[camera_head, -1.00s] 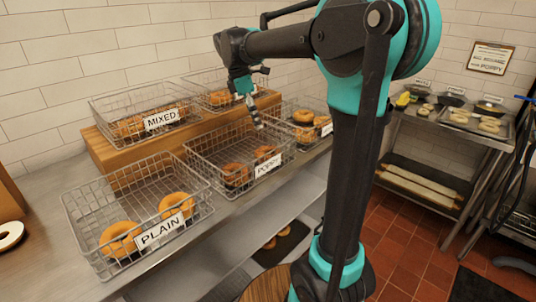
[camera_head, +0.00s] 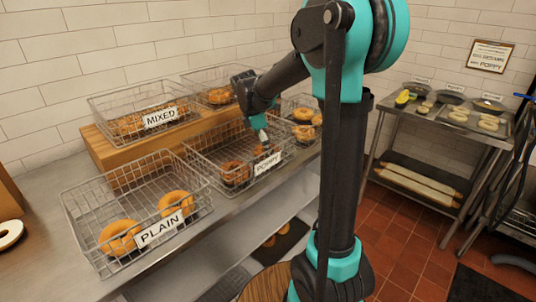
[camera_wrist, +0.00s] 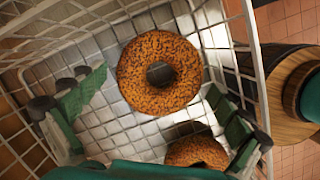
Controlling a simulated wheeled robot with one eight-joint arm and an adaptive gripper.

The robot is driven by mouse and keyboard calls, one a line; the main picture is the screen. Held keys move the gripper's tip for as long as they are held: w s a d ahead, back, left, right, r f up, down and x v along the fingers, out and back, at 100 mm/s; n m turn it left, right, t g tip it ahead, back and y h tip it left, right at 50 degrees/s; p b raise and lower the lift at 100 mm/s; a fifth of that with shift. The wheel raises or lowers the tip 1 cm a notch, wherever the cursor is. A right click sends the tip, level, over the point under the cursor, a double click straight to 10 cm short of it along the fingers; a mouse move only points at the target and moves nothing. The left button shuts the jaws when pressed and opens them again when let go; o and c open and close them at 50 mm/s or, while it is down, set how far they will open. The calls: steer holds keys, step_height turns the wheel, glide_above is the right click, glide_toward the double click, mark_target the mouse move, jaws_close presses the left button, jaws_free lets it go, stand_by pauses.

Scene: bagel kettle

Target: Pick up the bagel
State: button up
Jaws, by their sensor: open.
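Two brown, speckled bagels lie in the wire basket labelled POPPY (camera_head: 205,142). One bagel (camera_wrist: 160,73) shows whole in the wrist view, flat on the basket's mesh floor. The other bagel (camera_wrist: 197,152) is partly hidden at the bottom of that view. In the head view, one bagel (camera_head: 235,172) is visible at the basket's left front, and the other is mostly behind the label. My gripper (camera_head: 261,132) is over this basket, pointing down. In the wrist view my gripper (camera_wrist: 158,84) is open and empty, its green fingers apart on either side of the whole bagel.
The basket's wire walls (camera_wrist: 250,70) stand close to my fingers. A PLAIN basket (camera_head: 80,215) with two bagels sits to the left. A MIXED basket (camera_head: 105,108) and another basket stand on a wooden riser behind. A further bagel basket is on the right.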

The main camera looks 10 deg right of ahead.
steer(key=shift+d+f, duration=0.1)
steer(key=shift+f, duration=0.25)
steer(key=shift+c, duration=0.5)
steer(key=c, duration=0.9)
steer(key=shift+r, duration=0.1)
step_height(320, 180, up, 20)
